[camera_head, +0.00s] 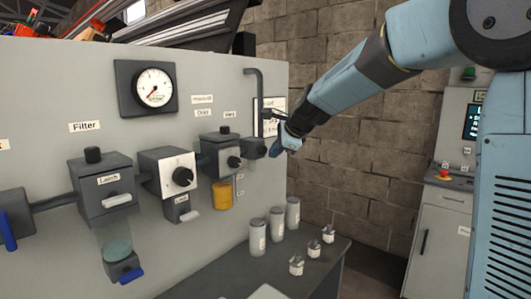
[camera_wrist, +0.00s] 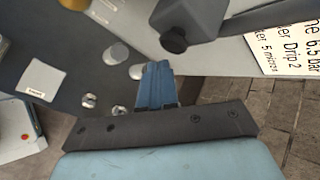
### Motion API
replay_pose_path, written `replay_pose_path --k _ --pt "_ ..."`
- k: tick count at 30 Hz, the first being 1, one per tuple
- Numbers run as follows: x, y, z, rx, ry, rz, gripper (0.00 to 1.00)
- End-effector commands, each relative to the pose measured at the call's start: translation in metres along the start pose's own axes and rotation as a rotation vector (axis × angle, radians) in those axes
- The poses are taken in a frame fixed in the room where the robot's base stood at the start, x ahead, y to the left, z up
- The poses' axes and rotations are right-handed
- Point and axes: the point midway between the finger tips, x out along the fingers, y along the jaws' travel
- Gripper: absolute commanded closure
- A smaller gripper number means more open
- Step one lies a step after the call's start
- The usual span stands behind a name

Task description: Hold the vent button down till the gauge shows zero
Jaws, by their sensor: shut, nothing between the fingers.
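The round gauge (camera_head: 153,86) is high on the grey panel; its red needle points to the lower left, and its numbers are too small to read. A dark block (camera_head: 254,147) sits at the panel's right end, below the bent pipe. In the wrist view, a grey block ends in a round black button (camera_wrist: 174,40), which I take to be the vent button. My gripper (camera_head: 275,151) is beside that block at the panel's right edge. Its blue fingers (camera_wrist: 157,66) are shut and empty, and appear just short of the button. Contact cannot be told.
A lubricator with a yellow bowl (camera_head: 223,195), a drier with a black knob (camera_head: 183,177) and a filter housing (camera_head: 103,190) line the panel. Several grey canisters (camera_head: 277,223) and small parts stand on the dark bench below. A control cabinet (camera_head: 437,240) stands at right.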

Motion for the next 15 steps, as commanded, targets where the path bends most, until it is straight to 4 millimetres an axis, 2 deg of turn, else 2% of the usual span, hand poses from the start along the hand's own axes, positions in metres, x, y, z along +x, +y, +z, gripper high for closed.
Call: replay_pose_path --k 5,15 --pt "-0.002 0.001 -0.001 0.000 0.000 0.000 1.00" --pt "-0.021 0.014 -0.015 0.000 0.001 -0.001 1.00"
